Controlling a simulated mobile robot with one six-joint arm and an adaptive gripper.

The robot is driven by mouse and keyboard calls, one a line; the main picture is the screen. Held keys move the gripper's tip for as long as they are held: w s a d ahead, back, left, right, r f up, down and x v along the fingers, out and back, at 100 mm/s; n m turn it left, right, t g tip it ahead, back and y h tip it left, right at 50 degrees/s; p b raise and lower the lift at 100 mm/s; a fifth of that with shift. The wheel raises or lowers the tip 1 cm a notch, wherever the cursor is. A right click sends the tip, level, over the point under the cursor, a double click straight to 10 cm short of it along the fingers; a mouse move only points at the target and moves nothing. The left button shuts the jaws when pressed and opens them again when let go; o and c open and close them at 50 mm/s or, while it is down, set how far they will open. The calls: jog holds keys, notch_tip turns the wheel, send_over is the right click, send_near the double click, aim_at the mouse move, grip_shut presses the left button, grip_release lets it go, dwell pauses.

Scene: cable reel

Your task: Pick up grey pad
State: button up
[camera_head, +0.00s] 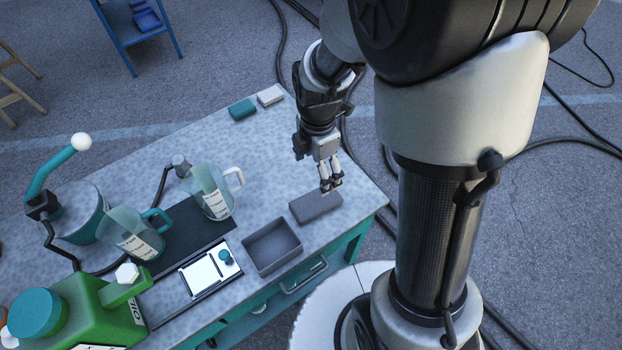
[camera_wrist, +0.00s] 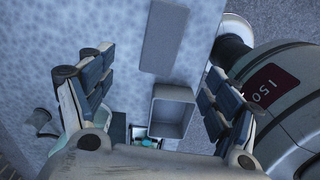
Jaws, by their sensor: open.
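The grey pad (camera_head: 314,207) is a flat, rectangular block lying on the table near its right front edge. In the wrist view the grey pad (camera_wrist: 164,38) is at the top centre, beyond the span between my fingers. My gripper (camera_head: 331,187) points down by the pad's far right side in the head view, with nothing held. Its two fingers stand wide apart in the wrist view (camera_wrist: 160,88). The fingertips overlap the pad's far edge in the head view; I cannot tell how high above it they are.
An open grey box (camera_head: 290,262) stands beside the pad, to its left. A teal block (camera_head: 242,109) and a pale block (camera_head: 270,95) lie at the table's far edge. Two jugs (camera_head: 215,195) (camera_head: 135,238), a white-faced device (camera_head: 205,275) and a green canister (camera_head: 75,312) stand left.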

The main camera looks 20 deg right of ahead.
jog(key=b, duration=0.3)
send_over(316, 201)
jog(key=f, duration=0.9)
jog(key=shift+w, duration=0.3)
jog(key=f, duration=0.1)
jog(key=f+b, duration=0.1)
jog(key=f, duration=0.1)
jog(key=f+b, duration=0.1)
jog(key=shift+s+f, duration=0.2)
jog(key=shift+s, duration=0.1)
jog(key=shift+f, duration=0.4)
jog(key=shift+r, duration=0.1)
jog(key=shift+c, duration=0.2)
jog(key=c, duration=1.1)
